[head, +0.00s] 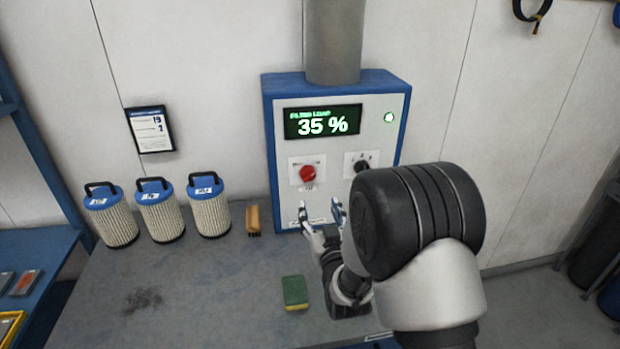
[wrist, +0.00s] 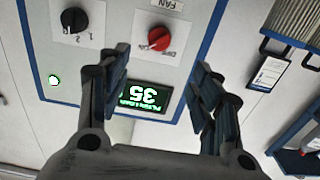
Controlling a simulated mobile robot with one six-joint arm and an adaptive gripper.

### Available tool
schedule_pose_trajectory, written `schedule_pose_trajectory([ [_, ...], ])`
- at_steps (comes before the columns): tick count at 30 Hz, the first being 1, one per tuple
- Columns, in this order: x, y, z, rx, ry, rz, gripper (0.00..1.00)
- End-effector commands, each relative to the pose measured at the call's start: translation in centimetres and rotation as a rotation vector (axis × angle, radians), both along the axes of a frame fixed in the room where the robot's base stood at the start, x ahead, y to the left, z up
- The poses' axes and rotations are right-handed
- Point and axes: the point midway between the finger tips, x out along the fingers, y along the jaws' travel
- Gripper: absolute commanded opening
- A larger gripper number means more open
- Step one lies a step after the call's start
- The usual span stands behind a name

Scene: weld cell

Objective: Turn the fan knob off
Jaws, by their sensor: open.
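The red fan knob (head: 308,174) sits on the left of the grey front panel of a blue-edged box (head: 266,125). In the upside-down wrist view, the red knob (wrist: 159,39) is unobstructed beside a plate marked FAN; I cannot tell its setting for sure. My gripper (head: 320,211) is open and empty, below and slightly right of the red knob in the head view, apart from it. In the wrist view, the fingers of my gripper (wrist: 160,68) stand widely apart, with the knob seen between and beyond them.
A black knob (head: 361,167) is to the right of the red one. A lit display (head: 322,122) above reads 35 %. Several filter cartridges (head: 160,215), a brush (head: 253,219) and a sponge (head: 295,291) stand or lie on the bench (head: 222,300). The bench's middle is clear.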

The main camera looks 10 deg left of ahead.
Motion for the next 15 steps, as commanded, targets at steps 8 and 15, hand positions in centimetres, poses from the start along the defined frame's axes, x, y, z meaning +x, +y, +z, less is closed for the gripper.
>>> schedule_pose_trajectory([
  [8,5.9,1.7,0.0,0.001,-0.002,0.0,0.58],
  [15,10.6,3.0,0.0,0.0,-0.001,-0.001,0.58],
])
